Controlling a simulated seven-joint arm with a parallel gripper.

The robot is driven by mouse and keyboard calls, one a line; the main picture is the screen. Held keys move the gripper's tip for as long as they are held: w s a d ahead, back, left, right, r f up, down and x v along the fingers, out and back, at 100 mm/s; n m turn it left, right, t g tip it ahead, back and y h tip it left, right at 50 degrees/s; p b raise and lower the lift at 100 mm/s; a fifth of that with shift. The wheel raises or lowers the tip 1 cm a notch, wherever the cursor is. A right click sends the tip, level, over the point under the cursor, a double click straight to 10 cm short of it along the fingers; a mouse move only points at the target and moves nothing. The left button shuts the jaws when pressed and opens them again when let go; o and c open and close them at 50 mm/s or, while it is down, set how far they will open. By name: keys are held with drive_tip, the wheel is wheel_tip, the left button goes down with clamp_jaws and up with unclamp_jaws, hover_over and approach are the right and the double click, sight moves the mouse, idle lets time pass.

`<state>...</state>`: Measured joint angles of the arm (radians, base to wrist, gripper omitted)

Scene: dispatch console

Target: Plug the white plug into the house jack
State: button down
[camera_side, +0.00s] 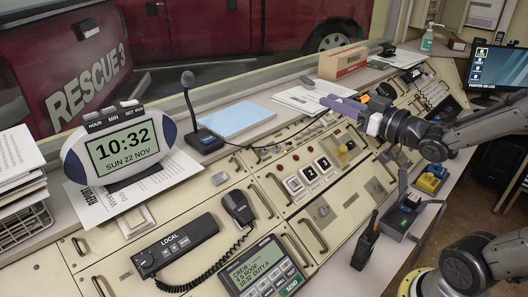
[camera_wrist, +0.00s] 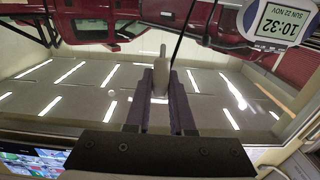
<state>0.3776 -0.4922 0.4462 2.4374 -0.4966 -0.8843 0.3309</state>
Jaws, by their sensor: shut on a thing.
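My gripper (camera_side: 343,105) is raised above the console at the right of centre, its purple-grey fingers pointing left. In the wrist view my gripper (camera_wrist: 160,98) is shut on a pale plug (camera_wrist: 161,72), which stands between the fingers with its thin tip pointing away. The plug is too small to make out in the side view. A dark cord (camera_side: 285,137) runs from near the fingertips down to the left over the console. I cannot tell which fitting is the house jack; a panel with a yellow part (camera_side: 345,151) lies below the gripper.
A box file (camera_side: 342,62) stands behind the gripper.

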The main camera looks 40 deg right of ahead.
drive_tip(key=shift+r, duration=0.25)
drive_tip(key=r, duration=0.1)
drive_tip(key=w+d+r, duration=0.1)
drive_tip(key=shift+w+r, duration=0.2)
drive_tip(key=shift+r, duration=0.1)
drive_tip(key=w+f+h, duration=0.1)
drive_tip(key=w+f, duration=0.1)
drive_tip(key=w, duration=0.4)
drive_tip(key=y, duration=0.1)
hover_over(264, 151)
drive_tip(key=s, duration=0.5)
wheel_tip(264, 151, down, 13)
drive_tip(key=shift+w+d+f, duration=0.15)
drive_tip(key=shift+w+f, duration=0.35)
drive_tip(key=shift+f, duration=0.25)
drive_tip(key=shift+w+d+f, duration=0.1)
drive_tip(key=shift+w+f, duration=0.4)
drive_tip(key=shift+f, duration=0.2)
drive_tip(key=shift+w+d+f, duration=0.15)
drive_tip(key=shift+w+f, duration=0.35)
drive_tip(key=shift+f, duration=0.25)
drive_tip(key=shift+w+f, duration=0.6)
drive_tip(key=shift+f, duration=0.35)
